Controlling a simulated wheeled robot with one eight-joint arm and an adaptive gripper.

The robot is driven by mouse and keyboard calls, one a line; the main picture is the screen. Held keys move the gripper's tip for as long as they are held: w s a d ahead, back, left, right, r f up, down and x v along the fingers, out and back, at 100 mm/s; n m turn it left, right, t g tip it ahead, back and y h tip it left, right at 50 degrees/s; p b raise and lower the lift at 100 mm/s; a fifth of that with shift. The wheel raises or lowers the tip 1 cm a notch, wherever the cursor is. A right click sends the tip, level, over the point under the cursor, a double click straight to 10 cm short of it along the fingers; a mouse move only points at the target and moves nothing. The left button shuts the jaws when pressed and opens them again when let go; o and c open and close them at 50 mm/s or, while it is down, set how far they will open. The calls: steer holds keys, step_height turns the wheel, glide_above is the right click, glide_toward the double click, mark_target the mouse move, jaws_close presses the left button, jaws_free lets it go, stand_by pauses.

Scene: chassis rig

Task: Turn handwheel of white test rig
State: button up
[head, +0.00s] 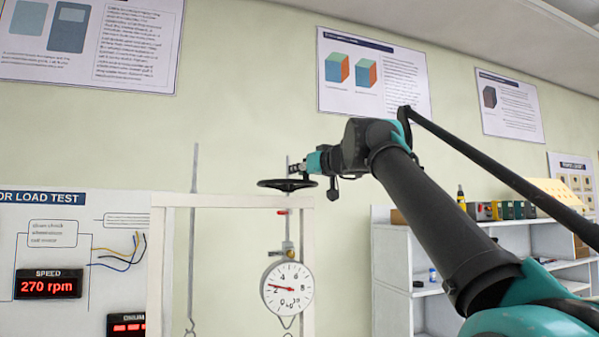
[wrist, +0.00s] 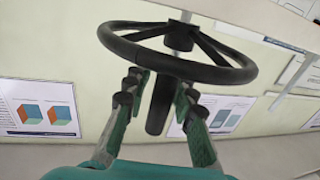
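The black handwheel (head: 287,184) sits on a vertical rod at the top of the white test rig (head: 308,250). In the wrist view the handwheel (wrist: 232,73) shows its spokes, hub and a dark handle (wrist: 158,108) pointing down from the near rim. My gripper (head: 303,167) is at the right side of the wheel. In the wrist view my gripper (wrist: 160,92) has one finger on each side of the handle, with small gaps showing, so it looks open. Contact with the handle or rim cannot be made out.
A round dial gauge (head: 288,288) hangs below the wheel inside the white frame, its needle near 2. A thin hanging rod (head: 193,240) is left of it. A display panel (head: 70,260) stands left. White shelves (head: 400,275) with small items stand right, behind my arm.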

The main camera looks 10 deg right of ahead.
stand_by(0.3)
steer(key=v, duration=1.2)
